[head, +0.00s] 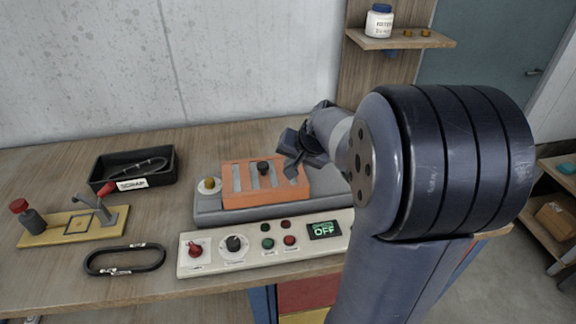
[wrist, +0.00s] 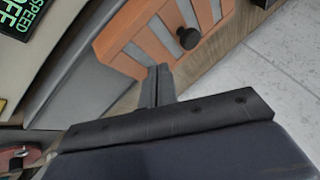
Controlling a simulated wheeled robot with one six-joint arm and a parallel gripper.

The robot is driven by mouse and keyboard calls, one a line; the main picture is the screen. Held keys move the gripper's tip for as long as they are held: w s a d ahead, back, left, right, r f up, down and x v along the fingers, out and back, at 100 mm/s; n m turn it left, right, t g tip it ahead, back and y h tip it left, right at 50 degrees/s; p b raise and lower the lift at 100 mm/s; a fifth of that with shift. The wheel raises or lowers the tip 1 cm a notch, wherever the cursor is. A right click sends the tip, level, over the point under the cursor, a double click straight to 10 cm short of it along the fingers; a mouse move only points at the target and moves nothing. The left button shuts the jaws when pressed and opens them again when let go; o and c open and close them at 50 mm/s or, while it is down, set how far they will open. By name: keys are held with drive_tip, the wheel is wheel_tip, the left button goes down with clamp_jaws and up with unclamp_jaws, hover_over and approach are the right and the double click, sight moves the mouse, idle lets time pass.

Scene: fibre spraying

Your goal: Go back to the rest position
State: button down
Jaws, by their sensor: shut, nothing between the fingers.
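My gripper (head: 290,152) is beside the right end of the orange slotted block (head: 240,201) in the head view, slightly above it. In the wrist view my gripper's fingers (wrist: 157,84) are together with nothing between them, and the orange block (wrist: 128,64) with its black knob (wrist: 188,38) lies beyond them. My arm covers the right part of the bench in the head view.
The control panel (head: 215,266) in front of the block shows OFF on its green display (head: 325,230). A black scrap tray (head: 105,166), a yellow fixture (head: 55,237) and a black cable loop (head: 92,270) are at left. A shelf (head: 443,41) holds a white jar (head: 379,22).

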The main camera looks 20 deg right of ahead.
drive_tip(key=v, duration=0.6)
drive_tip(key=shift+s+d+r, duration=0.2)
drive_tip(key=shift+s+d, duration=0.05)
